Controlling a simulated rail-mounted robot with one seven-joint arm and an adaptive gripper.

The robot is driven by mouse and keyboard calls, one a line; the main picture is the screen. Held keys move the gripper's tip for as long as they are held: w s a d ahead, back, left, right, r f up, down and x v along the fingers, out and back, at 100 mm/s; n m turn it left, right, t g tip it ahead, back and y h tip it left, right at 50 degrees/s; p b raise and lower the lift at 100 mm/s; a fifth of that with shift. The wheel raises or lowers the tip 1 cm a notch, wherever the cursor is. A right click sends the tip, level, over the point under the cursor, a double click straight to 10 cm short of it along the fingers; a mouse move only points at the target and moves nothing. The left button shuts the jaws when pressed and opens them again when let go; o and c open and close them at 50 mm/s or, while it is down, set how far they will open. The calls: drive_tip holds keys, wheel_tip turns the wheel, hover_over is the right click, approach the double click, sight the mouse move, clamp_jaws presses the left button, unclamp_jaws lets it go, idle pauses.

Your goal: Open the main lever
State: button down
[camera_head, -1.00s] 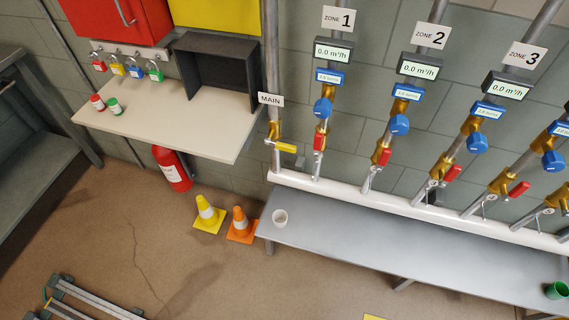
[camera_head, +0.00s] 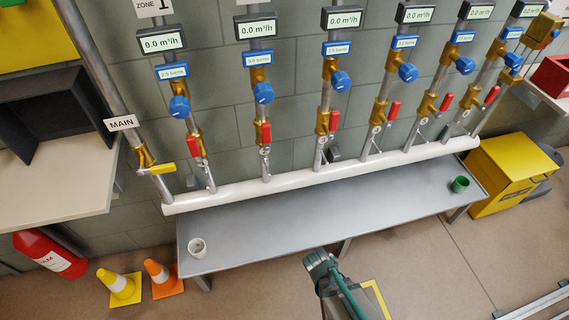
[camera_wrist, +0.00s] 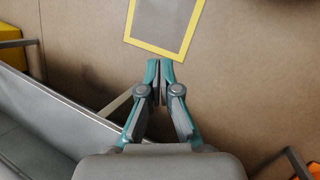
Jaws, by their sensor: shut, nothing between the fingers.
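The main lever (camera_head: 161,170) is a yellow handle on a brass valve, low on the vertical pipe at the left in the head view. It points to the right, roughly across the pipe. A white sign reading MAIN (camera_head: 121,123) is fixed just above it. My gripper shows in the wrist view (camera_wrist: 160,64), with its teal fingers closed together and nothing between them. It is over the floor, apart from the lever. In the head view my arm enters at the bottom, in front of the bench. The lever does not show in the wrist view.
Zone pipes carry red levers (camera_head: 266,133) and blue knobs (camera_head: 263,92). Cones (camera_head: 119,285) and a red extinguisher (camera_head: 50,254) stand at left.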

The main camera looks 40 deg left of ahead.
drive_tip(key=s+a+r+n+t+y+b, duration=0.25)
drive_tip(key=a+n, duration=0.25)
drive_tip(key=a, duration=0.5)
drive_tip(key=s+a+r+n+t+y+b, duration=0.1)
drive_tip(key=a+r+n+t+y+b, duration=0.2)
drive_tip(key=a, duration=0.6)
drive_tip(key=s+a+r+n+t+y+b, duration=0.1)
drive_tip(key=a+r+n+t+y+b, duration=0.2)
drive_tip(key=a+n, duration=0.5)
drive_tip(key=s+a+r+n+t+y+b, duration=0.2)
drive_tip(key=s+a+r+n+y+b, duration=0.1)
drive_tip(key=s+a+r+n+y, duration=0.9)
drive_tip(key=s+a+r+n, duration=0.4)
drive_tip(key=a+r+n, duration=0.1)
drive_tip(key=a+r, duration=0.1)
drive_tip(key=shift+s+a+r, duration=0.25)
drive_tip(key=shift+a+r, duration=0.15)
drive_tip(key=shift+a, duration=0.1)
drive_tip(key=shift+w+t+y, duration=0.1)
drive_tip(key=shift+t+y, duration=0.15)
